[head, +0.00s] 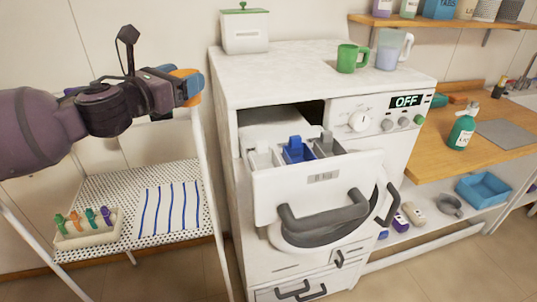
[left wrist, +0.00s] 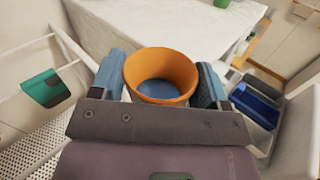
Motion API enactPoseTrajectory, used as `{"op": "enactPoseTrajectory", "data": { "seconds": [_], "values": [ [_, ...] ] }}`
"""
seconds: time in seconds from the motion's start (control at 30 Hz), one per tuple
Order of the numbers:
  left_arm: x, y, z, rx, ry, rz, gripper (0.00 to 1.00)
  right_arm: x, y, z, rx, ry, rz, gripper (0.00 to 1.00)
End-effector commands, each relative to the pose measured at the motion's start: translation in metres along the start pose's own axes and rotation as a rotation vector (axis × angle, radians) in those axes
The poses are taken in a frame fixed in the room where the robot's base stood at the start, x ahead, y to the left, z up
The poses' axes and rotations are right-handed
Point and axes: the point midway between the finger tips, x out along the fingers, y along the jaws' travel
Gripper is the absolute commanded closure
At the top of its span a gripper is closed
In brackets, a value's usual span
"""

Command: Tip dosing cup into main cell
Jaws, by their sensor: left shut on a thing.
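My left gripper (head: 188,88) is shut on an orange dosing cup (left wrist: 161,70), with a blue finger pad on each side of it. In the left wrist view the cup's mouth faces the camera, and blue stuff covers its bottom inside. In the head view only bits of the orange cup (head: 184,73) show at the fingers. The cup is up in the air, left of the washing machine and apart from it. The open detergent drawer (head: 319,182) has grey cells on each side and a blue part (head: 297,150) in the middle. Which cell is the main one is not marked legibly.
A dotted cart shelf (head: 130,175) below my left arm holds a striped cloth (head: 171,210) and a tray of colored pegs (head: 87,235).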

Motion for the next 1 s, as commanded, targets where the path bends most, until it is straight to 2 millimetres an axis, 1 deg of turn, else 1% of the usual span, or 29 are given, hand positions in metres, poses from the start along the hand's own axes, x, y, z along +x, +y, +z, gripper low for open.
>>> {"op": "enactPoseTrajectory", "data": {
  "seconds": [0.03,0.1,0.4,0.7,1.0],
  "values": [
    [0.002,0.002,0.008,0.006,-0.005,-0.019,0.55,-0.001,0.000,0.001,0.000,-0.003,0.001,0.49],
    [0.003,0.004,0.017,0.006,-0.007,-0.048,0.55,-0.003,0.000,0.003,0.001,-0.007,0.001,0.49],
    [0.006,0.005,0.046,0.003,-0.021,-0.199,0.55,-0.005,0.001,0.005,0.002,-0.014,0.002,0.49],
    [0.007,0.004,0.060,-0.001,-0.032,-0.339,0.55,-0.003,0.001,-0.001,0.000,-0.004,0.001,0.49],
    [0.005,0.003,0.062,-0.005,-0.043,-0.460,0.55,-0.001,0.000,-0.007,-0.001,0.007,-0.001,0.49]
  ]
}}
